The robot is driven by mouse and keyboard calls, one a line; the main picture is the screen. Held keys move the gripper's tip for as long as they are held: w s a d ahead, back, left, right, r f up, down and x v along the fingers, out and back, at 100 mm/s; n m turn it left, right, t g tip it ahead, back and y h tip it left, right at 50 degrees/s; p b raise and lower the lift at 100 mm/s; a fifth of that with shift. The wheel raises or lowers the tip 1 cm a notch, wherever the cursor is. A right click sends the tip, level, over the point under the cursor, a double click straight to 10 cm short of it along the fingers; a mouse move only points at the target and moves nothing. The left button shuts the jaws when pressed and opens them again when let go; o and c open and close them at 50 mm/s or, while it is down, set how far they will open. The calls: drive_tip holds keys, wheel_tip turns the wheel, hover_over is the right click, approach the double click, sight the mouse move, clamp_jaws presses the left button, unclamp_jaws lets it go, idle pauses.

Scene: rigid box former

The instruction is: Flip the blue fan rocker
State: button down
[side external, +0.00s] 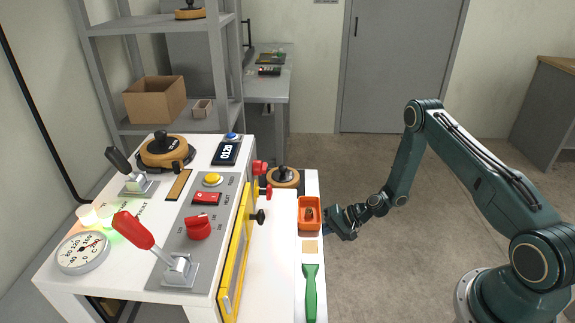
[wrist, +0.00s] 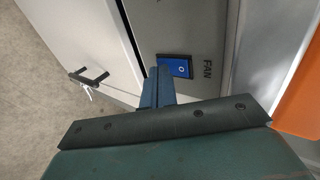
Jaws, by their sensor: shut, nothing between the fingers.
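The blue fan rocker (wrist: 180,67) shows in the wrist view, in a dark frame on a grey panel next to the word FAN. It carries a white circle mark. My gripper (wrist: 158,73) is shut and empty, with its fingertips at the left edge of the rocker and covering part of its frame. I cannot tell whether the fingertips touch it. In the side view my gripper (side external: 331,225) is low, just right of the orange tray, and I cannot make out the rocker there.
The orange tray (side external: 310,227) and a green scraper (side external: 310,290) lie on the white ledge. The white machine top holds a red-handled lever (side external: 135,230), a red knob (side external: 199,227) and a gauge (side external: 83,253). A dark handle (wrist: 90,76) stands left of the panel in the wrist view.

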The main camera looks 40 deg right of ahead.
drive_tip(key=shift+w+a+f, duration=0.1)
idle(0.4)
drive_tip(key=shift+r, duration=0.2)
drive_tip(key=shift+r, duration=0.65)
idle(0.3)
drive_tip(key=f+v, duration=0.1)
drive_tip(key=v, duration=1.2)
drive_tip(key=shift+s+d, duration=0.55)
